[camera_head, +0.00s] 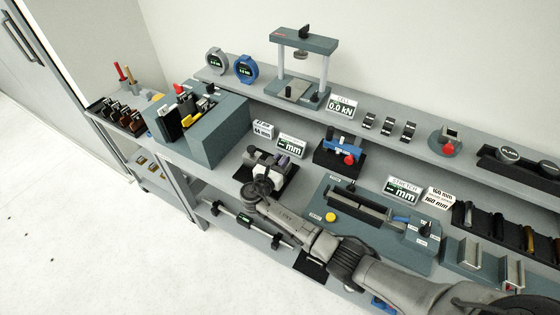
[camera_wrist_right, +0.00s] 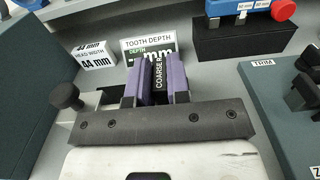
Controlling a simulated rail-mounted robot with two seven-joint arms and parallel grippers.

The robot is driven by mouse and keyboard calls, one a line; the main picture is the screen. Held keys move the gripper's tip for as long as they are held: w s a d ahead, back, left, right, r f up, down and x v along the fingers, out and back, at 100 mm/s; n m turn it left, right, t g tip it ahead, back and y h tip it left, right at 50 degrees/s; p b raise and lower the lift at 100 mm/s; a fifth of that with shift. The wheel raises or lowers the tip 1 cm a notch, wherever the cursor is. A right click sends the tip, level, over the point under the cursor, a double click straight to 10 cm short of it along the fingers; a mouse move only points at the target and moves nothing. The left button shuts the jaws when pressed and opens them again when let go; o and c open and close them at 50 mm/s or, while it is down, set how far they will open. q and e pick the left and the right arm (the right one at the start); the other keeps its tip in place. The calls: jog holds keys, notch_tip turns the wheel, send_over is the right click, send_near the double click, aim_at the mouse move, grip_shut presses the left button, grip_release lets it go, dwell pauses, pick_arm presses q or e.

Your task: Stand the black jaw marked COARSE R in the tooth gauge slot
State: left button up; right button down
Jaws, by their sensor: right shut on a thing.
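The black jaw marked COARSE R (camera_wrist_right: 158,78) is upright between the two purple fingers of my right gripper (camera_wrist_right: 157,82) in the right wrist view. The gripper is shut on it. In the right wrist view the gauge's black knob (camera_wrist_right: 65,96) shows left of the fingers. The gripper hides the slot and the jaw's lower end, so I cannot tell whether the jaw is in the slot. My left gripper is not in view.
A head width sign (camera_wrist_right: 85,55) stands left of the TOOTH DEPTH display. A blue device with a red knob (camera_head: 349,159) on a black block is to the right. A large grey block (camera_head: 215,125) is to the left. A stretch fixture (camera_head: 365,210) lies at the right.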

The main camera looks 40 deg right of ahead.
jog(key=shift+f, duration=0.1)
dwell(0.5)
jog(key=c, duration=1)
grip_release()
jog(key=shift+w, duration=0.1)
jog(key=shift+f, duration=0.2)
jog(key=v, duration=1.3)
jog(key=shift+a+p, duration=0.35)
jog(key=shift+a, duration=0.05)
jog(key=shift+s, duration=0.25)
